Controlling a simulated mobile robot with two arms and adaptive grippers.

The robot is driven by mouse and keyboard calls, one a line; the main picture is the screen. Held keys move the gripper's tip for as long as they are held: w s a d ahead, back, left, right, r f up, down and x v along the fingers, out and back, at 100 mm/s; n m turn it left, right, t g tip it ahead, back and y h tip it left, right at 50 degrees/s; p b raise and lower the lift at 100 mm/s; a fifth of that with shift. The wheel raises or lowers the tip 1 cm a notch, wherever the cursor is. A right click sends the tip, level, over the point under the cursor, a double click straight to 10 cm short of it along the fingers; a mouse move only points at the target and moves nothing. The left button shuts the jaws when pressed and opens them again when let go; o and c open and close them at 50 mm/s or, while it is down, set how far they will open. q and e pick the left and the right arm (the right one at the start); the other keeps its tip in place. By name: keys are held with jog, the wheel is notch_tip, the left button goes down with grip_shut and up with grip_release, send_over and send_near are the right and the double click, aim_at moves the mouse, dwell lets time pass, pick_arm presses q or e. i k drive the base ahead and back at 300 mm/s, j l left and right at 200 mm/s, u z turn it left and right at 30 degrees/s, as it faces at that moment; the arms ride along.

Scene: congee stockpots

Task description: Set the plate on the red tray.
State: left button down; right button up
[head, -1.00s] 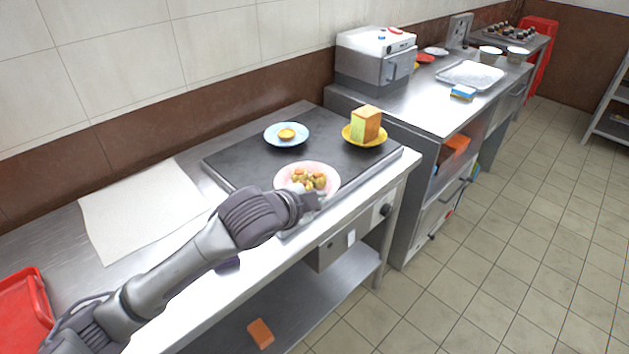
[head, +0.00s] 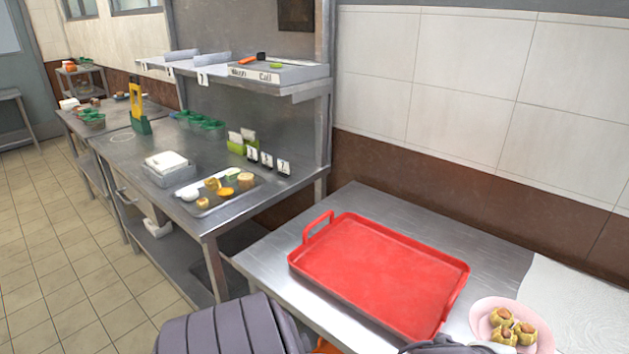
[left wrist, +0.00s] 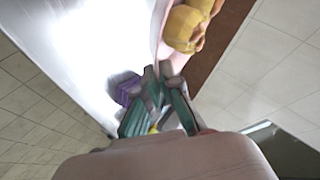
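The pink plate (head: 481,322) with several yellow-brown dumplings (head: 513,326) on it is at the lower right of the head view, just right of the red tray. The red tray (head: 380,268) lies empty on the steel counter, with raised handles at its ends. My left gripper (left wrist: 164,80) is shut on the plate's rim in the left wrist view, where part of the pink plate (left wrist: 159,45) and its food show. In the head view the gripper is mostly cut off by the bottom edge. My right gripper is not in view.
A white sheet (head: 570,300) lies on the counter right of the tray. To the left, another steel table holds a small food tray (head: 217,206), a white box (head: 167,172) and small number signs (head: 267,160). A shelf (head: 250,85) stands above that table.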

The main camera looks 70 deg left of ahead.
aim_at(379, 269)
jog(key=u, duration=0.45)
jog(key=i+u, duration=0.15)
jog(key=u, duration=0.75)
jog(key=i+l+u, duration=0.1)
jog(key=u, duration=0.8)
jog(key=i+l+u, duration=0.1)
jog(key=l, duration=0.15)
jog(key=i+l, duration=0.1)
jog(key=l, duration=0.15)
jog(key=j+u, duration=0.05)
